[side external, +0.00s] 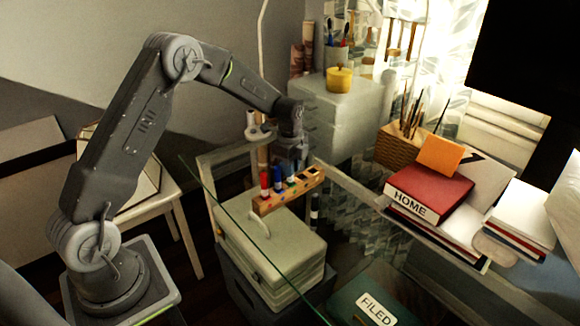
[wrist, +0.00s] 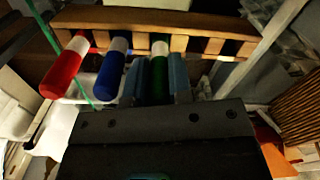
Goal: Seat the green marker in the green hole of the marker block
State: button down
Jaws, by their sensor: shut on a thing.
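The green marker (wrist: 159,72), with a white band, is between my gripper's two blue-grey fingers (wrist: 155,80). My gripper (side external: 291,168) is shut on it, right above the block in the side view. The marker's far end lines up with the third slot from the left, beside the blue marker. I cannot tell how deep it sits. The hole's colour is hidden.
A red marker (side external: 264,183) and a blue marker (side external: 278,178) stand in the block on the left. Slots to the right look empty. A glass panel edge crosses in front. A red book (side external: 430,190) and wicker pen basket (side external: 401,148) lie to the right.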

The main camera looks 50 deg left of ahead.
jog(key=shift+f, duration=0.1)
jog(key=c, duration=1.3)
grip_release()
